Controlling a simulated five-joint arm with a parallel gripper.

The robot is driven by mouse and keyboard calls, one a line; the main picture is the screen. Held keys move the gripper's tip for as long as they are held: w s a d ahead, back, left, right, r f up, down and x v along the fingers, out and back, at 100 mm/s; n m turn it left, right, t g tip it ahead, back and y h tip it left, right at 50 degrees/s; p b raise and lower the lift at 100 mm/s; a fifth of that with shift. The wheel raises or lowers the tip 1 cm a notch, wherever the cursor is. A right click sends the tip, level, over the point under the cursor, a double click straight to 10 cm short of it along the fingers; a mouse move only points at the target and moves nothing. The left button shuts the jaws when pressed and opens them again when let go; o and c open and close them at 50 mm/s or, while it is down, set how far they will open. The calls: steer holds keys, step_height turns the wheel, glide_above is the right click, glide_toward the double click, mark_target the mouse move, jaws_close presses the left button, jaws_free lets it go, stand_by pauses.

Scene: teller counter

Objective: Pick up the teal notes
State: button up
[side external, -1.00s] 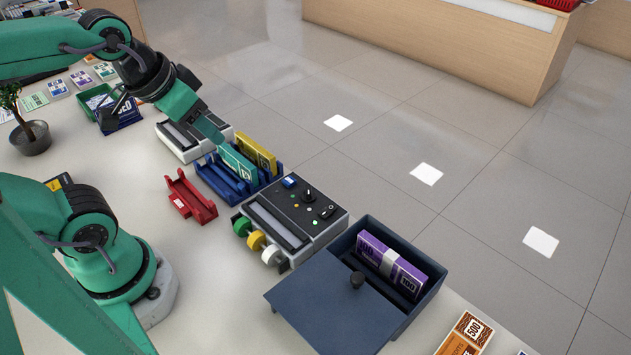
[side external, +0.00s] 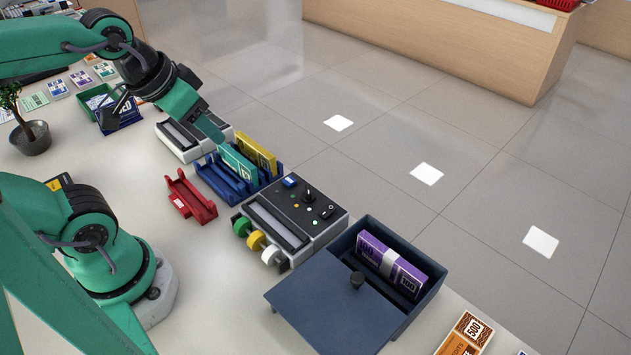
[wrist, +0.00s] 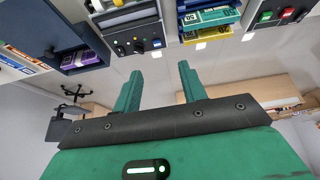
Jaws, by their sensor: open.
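The teal notes (side external: 238,167) stand on edge in a blue rack (side external: 222,187), in front of a bundle of yellow notes (side external: 258,154). In the wrist view the teal notes (wrist: 210,18) show near the top, right of centre, with the yellow notes (wrist: 208,34) beside them. My gripper (side external: 216,136) is just above and behind the left end of the teal notes in the side view; I cannot tell whether it touches them. In the wrist view my gripper (wrist: 158,82) has its two fingers apart with nothing between them.
A red holder (side external: 190,197) stands left of the rack. A grey machine (side external: 292,215) with knobs stands to its right, and another machine (side external: 188,140) behind it. A dark box (side external: 345,300) with purple notes (side external: 390,262) is farther right.

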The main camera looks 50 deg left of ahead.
steer(key=n, duration=0.1)
steer(key=n+g, duration=0.5)
steer(key=n, duration=1.1)
glide_above(235, 154)
step_height(235, 154, down, 13)
steer(key=shift+d+r, duration=0.1)
steer(key=shift+d, duration=0.05)
steer(key=shift+w+a+f+n+g, duration=0.1)
steer(key=shift+a+f+n+g, duration=0.2)
steer(key=shift+f+n, duration=0.1)
steer(key=shift+f, duration=1.25)
steer(key=shift+d+f, duration=0.1)
steer(key=shift+f, duration=2.5)
